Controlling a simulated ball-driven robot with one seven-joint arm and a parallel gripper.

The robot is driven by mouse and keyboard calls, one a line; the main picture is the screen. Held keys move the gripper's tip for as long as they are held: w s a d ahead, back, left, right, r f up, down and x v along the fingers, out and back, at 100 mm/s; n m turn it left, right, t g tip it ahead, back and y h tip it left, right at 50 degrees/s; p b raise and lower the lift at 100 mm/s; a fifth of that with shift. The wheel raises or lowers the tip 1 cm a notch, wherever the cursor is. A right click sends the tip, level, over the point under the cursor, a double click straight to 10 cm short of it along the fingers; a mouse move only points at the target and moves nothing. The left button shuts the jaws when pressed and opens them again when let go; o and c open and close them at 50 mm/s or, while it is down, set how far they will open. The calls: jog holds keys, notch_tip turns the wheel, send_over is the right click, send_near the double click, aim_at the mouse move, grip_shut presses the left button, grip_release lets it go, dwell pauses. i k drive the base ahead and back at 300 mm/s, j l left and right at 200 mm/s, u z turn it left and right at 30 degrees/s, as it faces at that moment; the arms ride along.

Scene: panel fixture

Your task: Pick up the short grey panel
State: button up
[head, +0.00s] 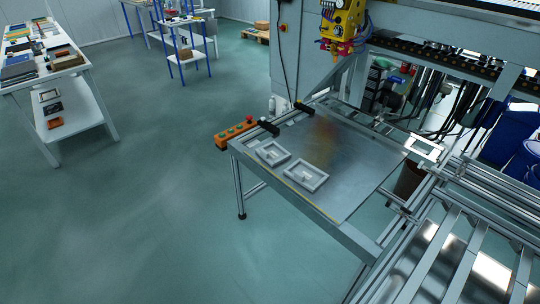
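Two grey frame-like panels lie flat, side by side, on the metal work table (350,165). The left panel (259,154) is near the table's left edge. The right panel (292,173) is a little nearer the front edge. Both have a raised rim and a small lighter piece in the middle. They look close in size, and I cannot tell which is the short one. My gripper and arm are not in view.
An orange control box (235,134) with buttons sits at the table's left corner. A yellow machine head (342,22) hangs behind the table. A white frame (424,147) is at the right edge. Metal rails (440,250) fill the lower right.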

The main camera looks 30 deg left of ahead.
aim_at(272, 153)
jog(key=k+j+z, duration=0.1)
jog(key=i+j, duration=0.2)
jog(key=j, duration=0.25)
jog(key=i+j, duration=0.15)
jog(key=j, duration=0.25)
jog(key=i+j, duration=0.2)
jog(key=j, duration=0.25)
jog(key=i+j, duration=0.2)
jog(key=j, duration=0.25)
jog(key=i+j, duration=0.2)
jog(key=j, duration=0.25)
jog(key=i+j, duration=0.15)
jog(key=j, duration=0.25)
jog(key=i+j+u, duration=0.1)
jog(key=j, duration=0.35)
jog(key=i+j, duration=0.3)
jog(key=j, duration=0.1)
